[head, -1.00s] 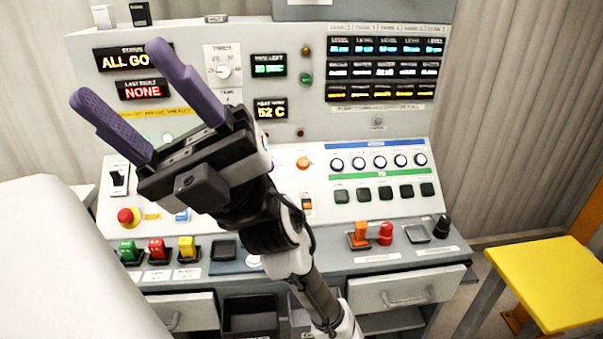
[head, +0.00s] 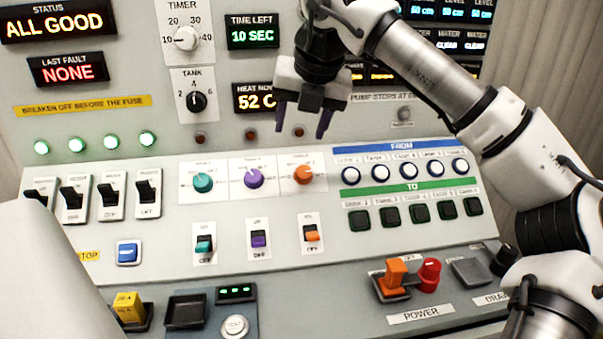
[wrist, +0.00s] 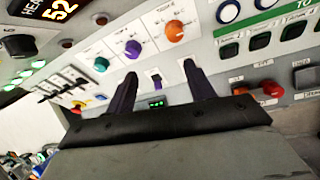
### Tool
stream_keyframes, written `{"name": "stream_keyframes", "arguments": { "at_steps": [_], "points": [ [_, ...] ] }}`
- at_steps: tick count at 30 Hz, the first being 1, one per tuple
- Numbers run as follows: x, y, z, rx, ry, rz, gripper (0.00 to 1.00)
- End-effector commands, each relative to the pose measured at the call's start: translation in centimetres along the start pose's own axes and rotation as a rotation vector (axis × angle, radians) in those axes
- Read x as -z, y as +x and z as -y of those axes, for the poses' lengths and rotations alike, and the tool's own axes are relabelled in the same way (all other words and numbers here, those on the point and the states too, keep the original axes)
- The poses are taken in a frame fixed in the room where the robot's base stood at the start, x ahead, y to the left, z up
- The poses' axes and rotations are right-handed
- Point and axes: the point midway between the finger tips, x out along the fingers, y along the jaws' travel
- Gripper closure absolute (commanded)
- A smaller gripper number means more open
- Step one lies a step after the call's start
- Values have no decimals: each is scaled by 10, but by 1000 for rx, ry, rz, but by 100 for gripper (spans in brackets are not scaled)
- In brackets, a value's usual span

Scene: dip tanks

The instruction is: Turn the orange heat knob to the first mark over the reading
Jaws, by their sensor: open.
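The orange heat knob (head: 303,174) sits on a white dial plate at the right of a row of three knobs on the sloped panel. It also shows in the wrist view (wrist: 174,31), ahead of the fingers. Its scale marks are too small to read. The heat display (head: 256,98) reads 52 C, its right side partly hidden by my gripper. My gripper (head: 301,134) is open and empty, with purple fingers pointing down, above the orange knob in the head view and apart from it. In the wrist view the open fingers (wrist: 162,75) stand well apart with nothing between them.
A purple knob (head: 254,178) and a teal knob (head: 203,182) sit left of the orange one. An orange switch (head: 310,233) is below it. Round blue-ringed buttons (head: 379,173) are close on the right. An orange power switch (head: 393,278) stands up from the ledge.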

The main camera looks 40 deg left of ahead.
Motion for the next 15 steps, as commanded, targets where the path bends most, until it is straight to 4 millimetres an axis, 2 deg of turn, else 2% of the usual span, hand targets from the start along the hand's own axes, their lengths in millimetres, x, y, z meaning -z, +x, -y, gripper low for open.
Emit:
{"name": "stream_keyframes", "arguments": {
  "at_steps": [1, 3, 7, 15],
  "points": [
    [-3, -2, 11, 44, 29, 12, 46],
    [-5, -3, 19, 78, 51, 19, 46],
    [-6, 7, 23, 91, 60, 20, 46],
    [-6, 61, 26, 85, 56, 16, 46]
  ]
}}
